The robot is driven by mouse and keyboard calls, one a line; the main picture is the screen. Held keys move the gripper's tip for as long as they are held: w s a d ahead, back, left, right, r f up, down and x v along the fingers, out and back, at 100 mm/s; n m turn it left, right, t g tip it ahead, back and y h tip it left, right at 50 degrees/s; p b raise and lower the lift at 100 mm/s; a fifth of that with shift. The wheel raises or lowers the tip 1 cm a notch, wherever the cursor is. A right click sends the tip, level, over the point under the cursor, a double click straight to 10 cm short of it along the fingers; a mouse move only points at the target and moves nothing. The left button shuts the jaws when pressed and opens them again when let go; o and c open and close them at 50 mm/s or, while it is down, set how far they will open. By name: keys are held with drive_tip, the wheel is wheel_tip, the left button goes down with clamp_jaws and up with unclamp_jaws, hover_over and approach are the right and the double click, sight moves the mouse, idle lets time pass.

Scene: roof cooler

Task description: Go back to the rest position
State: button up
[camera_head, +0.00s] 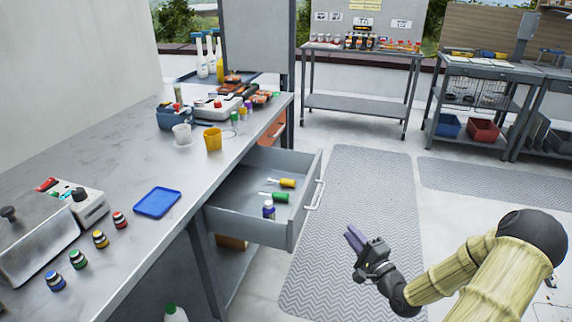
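My gripper (356,240) hangs in the air over the grey floor mat, at lower right of centre, to the right of the open drawer (240,204) and apart from it. Its purplish fingers point up and left and look close together, and any gap between them is too small to make out. I see nothing held in it. My arm reaches in from the lower right, bent, with pale yellow covers.
The grey workbench (150,235) fills the left, with a blue tray (158,202), yellow mug (212,139), white cup (182,134) and several small jars. The drawer's handle (315,194) juts toward my gripper. Shelved tables stand at the back. The patterned mat (360,170) is clear.

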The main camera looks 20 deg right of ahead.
drive_tip(key=w+a+f+n+g+h, duration=0.1)
drive_tip(key=a+f+n+g, duration=0.1)
drive_tip(key=a+n+g, duration=0.25)
drive_tip(key=a+f+n+g+h, duration=0.1)
drive_tip(key=a+f+n+g, duration=0.2)
drive_tip(key=a+n+g, duration=0.15)
drive_tip(key=s+a+r+n+g+h, duration=0.1)
drive_tip(key=s+a+r+n+g, duration=0.3)
drive_tip(key=s+a, duration=0.3)
drive_tip(key=s+a+r+n+g+h, duration=0.1)
drive_tip(key=s+a+r+n+g, duration=0.25)
drive_tip(key=s, duration=0.45)
drive_tip(key=w+p+v, duration=0.3)
drive_tip(key=p+v, duration=1.1)
drive_tip(key=w+r+p+v, duration=0.1)
drive_tip(key=w+p+v, duration=0.2)
drive_tip(key=p+v, duration=1.1)
drive_tip(key=shift+s+r+n+p, duration=0.2)
drive_tip(key=shift+r+n+p, duration=0.25)
drive_tip(key=shift+r, duration=0.2)
drive_tip(key=shift+w, duration=0.1)
